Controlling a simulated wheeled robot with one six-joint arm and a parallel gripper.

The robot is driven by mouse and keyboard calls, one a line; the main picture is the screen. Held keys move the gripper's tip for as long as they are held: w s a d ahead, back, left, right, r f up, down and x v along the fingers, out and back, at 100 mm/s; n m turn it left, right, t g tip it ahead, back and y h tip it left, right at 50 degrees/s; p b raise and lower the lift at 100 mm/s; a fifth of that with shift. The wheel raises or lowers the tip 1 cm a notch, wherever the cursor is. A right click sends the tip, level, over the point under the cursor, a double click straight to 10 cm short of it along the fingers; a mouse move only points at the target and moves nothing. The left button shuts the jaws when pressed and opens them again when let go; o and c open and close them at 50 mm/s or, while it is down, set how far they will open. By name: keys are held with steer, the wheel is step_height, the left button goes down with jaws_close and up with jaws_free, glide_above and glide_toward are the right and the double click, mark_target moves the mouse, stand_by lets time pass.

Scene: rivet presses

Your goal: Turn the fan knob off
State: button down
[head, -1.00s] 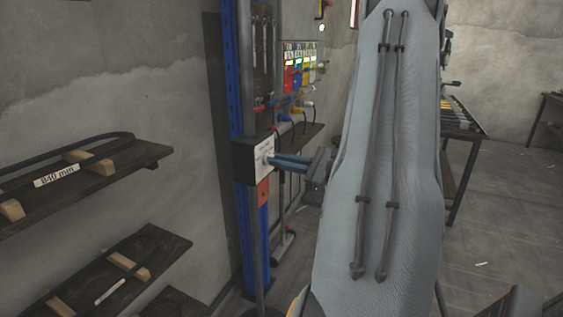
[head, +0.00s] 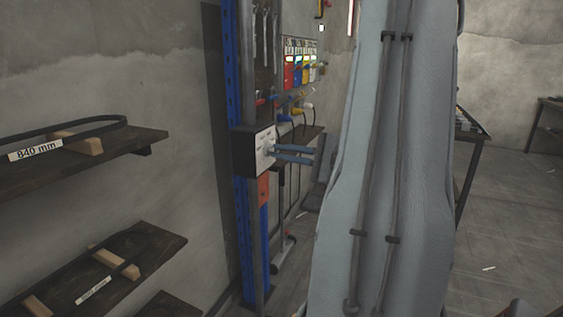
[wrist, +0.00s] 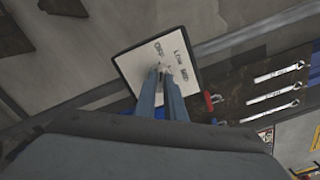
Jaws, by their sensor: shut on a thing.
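The fan knob's control box (head: 254,151) is a dark box with a white face plate, fixed to a post in front of the blue upright. In the wrist view its white plate (wrist: 133,75) carries the lettering OFF, LOW and a further label. My gripper (head: 276,151) reaches the plate from the right with two blue-grey fingers. In the wrist view the fingers (wrist: 165,72) are shut on the knob at the middle of the plate. The fingertips hide most of the knob, so I cannot tell its setting. My arm fills the right middle of the head view.
Wall shelves (head: 80,160) with a belt and wooden blocks stand at left. A blue upright (head: 231,90) stands behind the box. Coloured containers (head: 297,72) are on the wall beyond. Wrenches (wrist: 275,88) hang on a board right of the box. Grey floor is open at right.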

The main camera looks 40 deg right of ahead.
steer(key=shift+f+n+b, duration=0.1)
steer(key=shift+n+b, duration=0.75)
steer(key=shift+n, duration=0.05)
steer(key=c, duration=1.8)
jaws_free()
steer(key=shift+c, duration=0.2)
steer(key=shift+s, duration=0.1)
steer(key=v, duration=0.7)
steer(key=shift+s+b, duration=0.35)
steer(key=shift+b, duration=0.1)
